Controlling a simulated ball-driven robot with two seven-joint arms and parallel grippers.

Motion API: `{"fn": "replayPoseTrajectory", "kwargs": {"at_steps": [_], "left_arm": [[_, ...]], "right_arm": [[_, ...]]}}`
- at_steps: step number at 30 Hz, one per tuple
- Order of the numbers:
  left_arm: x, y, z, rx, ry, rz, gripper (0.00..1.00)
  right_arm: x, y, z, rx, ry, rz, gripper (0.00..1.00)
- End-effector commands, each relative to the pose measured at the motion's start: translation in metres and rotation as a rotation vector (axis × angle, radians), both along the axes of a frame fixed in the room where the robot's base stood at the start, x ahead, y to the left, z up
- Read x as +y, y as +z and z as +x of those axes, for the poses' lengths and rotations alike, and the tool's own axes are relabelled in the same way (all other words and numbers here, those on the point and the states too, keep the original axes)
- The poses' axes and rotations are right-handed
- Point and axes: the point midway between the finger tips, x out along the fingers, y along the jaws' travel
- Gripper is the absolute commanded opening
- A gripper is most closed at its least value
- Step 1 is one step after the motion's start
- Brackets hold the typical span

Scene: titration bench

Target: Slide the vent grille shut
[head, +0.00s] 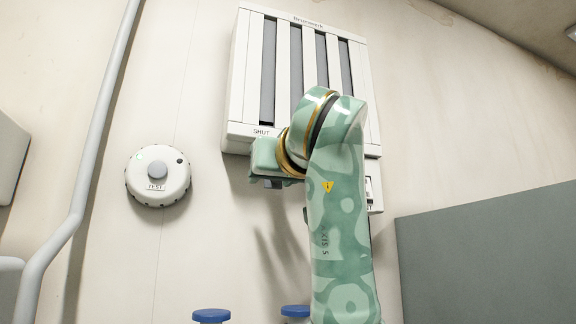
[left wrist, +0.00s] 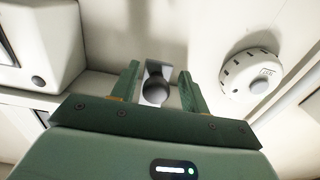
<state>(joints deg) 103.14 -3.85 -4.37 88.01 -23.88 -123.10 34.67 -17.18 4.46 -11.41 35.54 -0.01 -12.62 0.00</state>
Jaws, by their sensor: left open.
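The vent grille (head: 297,75) is a pale wall unit with upright slats and dark grey gaps showing between them. The word SHUT is at its lower left; my left arm hides its lower middle and right. My left gripper (left wrist: 160,72) is open below the grille, its fingers mostly hidden in the head view. In the left wrist view a dark round knob (left wrist: 155,91) on a pale bracket lies between the two fingers, with a gap visible on each side. I cannot tell how deep the fingers reach around it. My right gripper is not in view.
A round white TEST unit (head: 158,176) is on the wall left of the grille. A grey pipe (head: 98,125) runs up the wall farther left. A grey-green panel (head: 487,258) fills the lower right. Blue caps (head: 211,315) show at the bottom edge.

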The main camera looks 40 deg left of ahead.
Motion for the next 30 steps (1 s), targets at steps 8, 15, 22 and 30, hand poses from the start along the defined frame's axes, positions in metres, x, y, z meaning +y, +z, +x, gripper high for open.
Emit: {"fn": "replayPoseTrajectory", "kwargs": {"at_steps": [8, 15, 22, 30], "left_arm": [[-0.059, -0.003, -0.030, -0.001, -0.008, 0.003, 0.45], [-0.112, -0.002, -0.059, -0.001, -0.004, 0.003, 0.45], [-0.136, -0.001, -0.073, 0.000, 0.001, 0.001, 0.45], [-0.139, 0.000, -0.074, -0.001, 0.000, 0.000, 0.45]], "right_arm": [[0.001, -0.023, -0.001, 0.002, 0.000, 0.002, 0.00], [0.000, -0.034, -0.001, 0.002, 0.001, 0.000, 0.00], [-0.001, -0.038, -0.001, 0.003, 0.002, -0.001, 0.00], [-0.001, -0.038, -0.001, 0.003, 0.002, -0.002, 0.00]]}}
